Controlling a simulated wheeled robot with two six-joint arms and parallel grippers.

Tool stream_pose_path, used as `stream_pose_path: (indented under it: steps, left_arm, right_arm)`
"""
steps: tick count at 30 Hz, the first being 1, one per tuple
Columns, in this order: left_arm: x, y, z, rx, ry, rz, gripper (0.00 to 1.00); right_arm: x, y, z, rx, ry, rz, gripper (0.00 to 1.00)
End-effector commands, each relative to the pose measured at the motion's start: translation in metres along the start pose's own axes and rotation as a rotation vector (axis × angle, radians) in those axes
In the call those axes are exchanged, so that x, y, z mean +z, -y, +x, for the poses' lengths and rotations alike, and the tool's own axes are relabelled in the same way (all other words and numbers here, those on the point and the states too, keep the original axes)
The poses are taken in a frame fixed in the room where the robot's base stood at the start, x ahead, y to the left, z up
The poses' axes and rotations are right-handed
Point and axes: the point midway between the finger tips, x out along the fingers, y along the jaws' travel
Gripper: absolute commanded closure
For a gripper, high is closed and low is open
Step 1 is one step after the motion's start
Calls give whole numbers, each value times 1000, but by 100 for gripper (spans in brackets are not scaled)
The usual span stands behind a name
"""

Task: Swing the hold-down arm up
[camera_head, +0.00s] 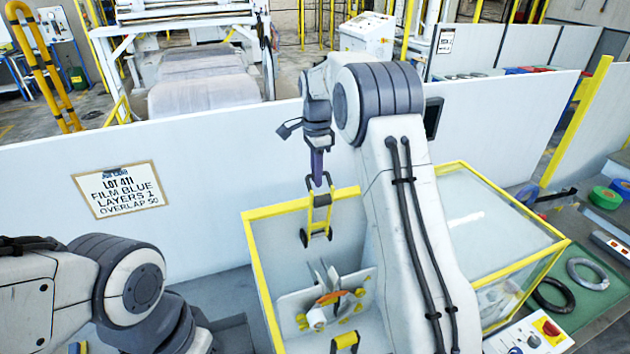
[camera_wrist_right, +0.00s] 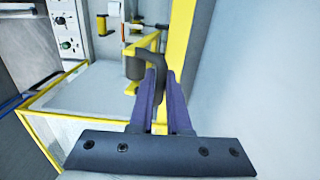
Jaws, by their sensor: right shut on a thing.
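The hold-down arm (camera_head: 318,212) is a yellow frame with dark rollers at its lower end. It stands raised above the wrapping machine in the head view. My right gripper (camera_head: 317,180) is at its top end, with purple fingers pointing down. In the right wrist view, the purple fingers (camera_wrist_right: 158,98) are shut on the dark curved handle (camera_wrist_right: 150,65) of the hold-down arm, beside a yellow bar. My left arm shows at the lower left of the head view, but its gripper fingers are not visible.
A yellow-edged guard box (camera_head: 262,268) surrounds the machine, with an orange-and-white part (camera_head: 331,298) inside. A white partition (camera_head: 215,140) with an order sign (camera_head: 107,190) stands behind. Dark and grey coils (camera_head: 587,272) lie on a green mat at right, near a control box (camera_head: 530,335).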

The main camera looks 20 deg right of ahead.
Motion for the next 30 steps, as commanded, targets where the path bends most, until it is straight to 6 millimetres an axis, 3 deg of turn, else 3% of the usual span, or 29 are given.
stream_pose_path:
  steps: [13, 28, 29, 30]
  left_arm:
    - [0, 0, -1, 0, 0, 0, 50]
    - [0, 0, -1, 0, 0, 0, 50]
    - [0, 0, -1, 0, 0, 0, 50]
    - [0, 0, -1, 0, 0, 0, 50]
  right_arm:
    - [2, 27, 4, -9, 2, -2, 100]
    - [2, 29, 4, -9, 2, -3, 100]
    - [2, 29, 4, -9, 2, -3, 68]
    - [2, 29, 4, -9, 2, -3, 55]
